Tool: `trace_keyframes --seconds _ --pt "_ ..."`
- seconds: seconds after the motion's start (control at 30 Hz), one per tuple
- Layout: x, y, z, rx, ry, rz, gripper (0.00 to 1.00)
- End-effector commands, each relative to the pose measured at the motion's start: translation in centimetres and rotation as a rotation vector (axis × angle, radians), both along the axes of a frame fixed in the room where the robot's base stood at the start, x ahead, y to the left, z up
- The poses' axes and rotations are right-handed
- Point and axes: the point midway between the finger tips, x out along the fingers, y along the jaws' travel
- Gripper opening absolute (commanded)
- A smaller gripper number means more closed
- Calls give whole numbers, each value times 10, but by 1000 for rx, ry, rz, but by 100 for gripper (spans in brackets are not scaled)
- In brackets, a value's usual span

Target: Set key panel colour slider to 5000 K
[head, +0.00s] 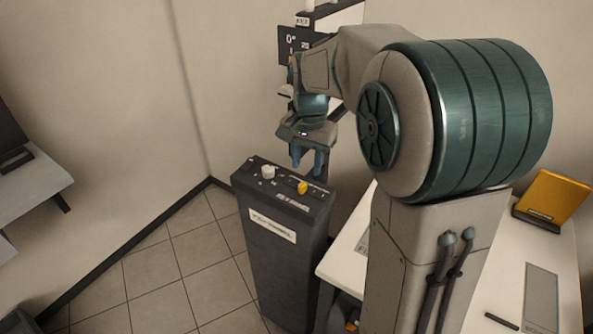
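A dark console (275,242) stands on the floor in the middle of the head view. Its top carries a white knob (268,172) on the left and a yellow knob (302,187) further right, with small pale markings between and beside them. I cannot read these markings or tell the slider's setting. My gripper (308,165) points down over the back right of the console top, above and behind the yellow knob. Its blue fingers look apart, with nothing visible between them. It appears clear of both knobs.
A dark sign (290,41) and a white panel stand behind my arm. A white table (508,265) at the right holds a yellow case (551,198). A grey table (32,190) is at the left. Tiled floor is free left of the console.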

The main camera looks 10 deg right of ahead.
Motion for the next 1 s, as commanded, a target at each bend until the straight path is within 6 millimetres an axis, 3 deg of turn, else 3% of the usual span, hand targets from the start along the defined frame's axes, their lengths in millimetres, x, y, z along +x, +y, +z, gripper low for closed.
trace_keyframes --seconds 0.1,0.27,0.43,0.73,1.0 --pt "19 1 -8 -5 23 -66 36" --pt "29 2 -12 -8 33 -103 36" --pt "30 2 -27 -8 37 -107 36" --pt "29 2 -73 -7 37 -106 36" --pt "29 2 -87 -7 34 -106 36"
